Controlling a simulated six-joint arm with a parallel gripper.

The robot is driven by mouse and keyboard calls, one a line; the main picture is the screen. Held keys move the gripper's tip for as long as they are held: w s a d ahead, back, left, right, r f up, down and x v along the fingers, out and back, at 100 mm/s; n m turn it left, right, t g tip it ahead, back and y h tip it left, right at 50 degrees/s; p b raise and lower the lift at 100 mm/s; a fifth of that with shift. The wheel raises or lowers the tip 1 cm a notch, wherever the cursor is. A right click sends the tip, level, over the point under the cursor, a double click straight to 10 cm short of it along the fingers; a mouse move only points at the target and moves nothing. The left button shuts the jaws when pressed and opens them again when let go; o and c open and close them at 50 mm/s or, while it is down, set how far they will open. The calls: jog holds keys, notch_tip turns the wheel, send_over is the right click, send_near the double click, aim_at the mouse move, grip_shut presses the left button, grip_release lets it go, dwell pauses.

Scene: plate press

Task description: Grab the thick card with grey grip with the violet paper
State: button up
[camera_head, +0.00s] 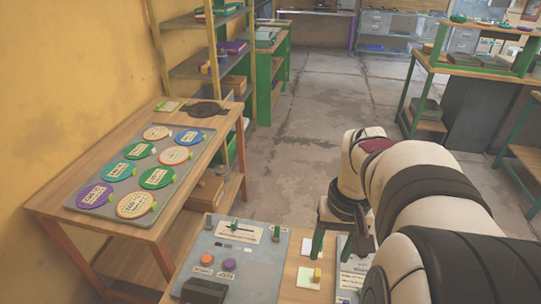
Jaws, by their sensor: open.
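My gripper (335,248) points down over the front table, with its green fingers apart and nothing seen between them. A violet disc with a pale label (95,195) lies at the front left of a grey mat (125,217) on the left table. I cannot make out a grey grip on it. On the front table, a white card (307,247) and a pale yellow card (302,280) with a small yellow block (317,275) lie left of and below my gripper. I cannot tell which thing is the thick card with the grey grip.
Green, blue and cream discs share the mat. A grey panel (228,285) with orange and violet buttons stands on the front table. A black round piece (206,108) lies at the left table's back. Shelves stand behind it. The middle floor is clear.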

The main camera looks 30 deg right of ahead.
jog(key=s+d+f+m, duration=0.1)
jog(key=s+d+f, duration=0.1)
jog(key=s+d, duration=0.55)
jog(key=s+d+f, duration=0.2)
jog(key=s+d, duration=0.3)
jog(key=d, duration=0.6)
jog(key=shift+h, duration=0.3)
jog(key=f, duration=1)
jog(key=w+f, duration=0.1)
jog(key=f, duration=0.5)
jog(key=shift+d, duration=0.15)
jog(key=shift+r, duration=0.1)
grip_shut()
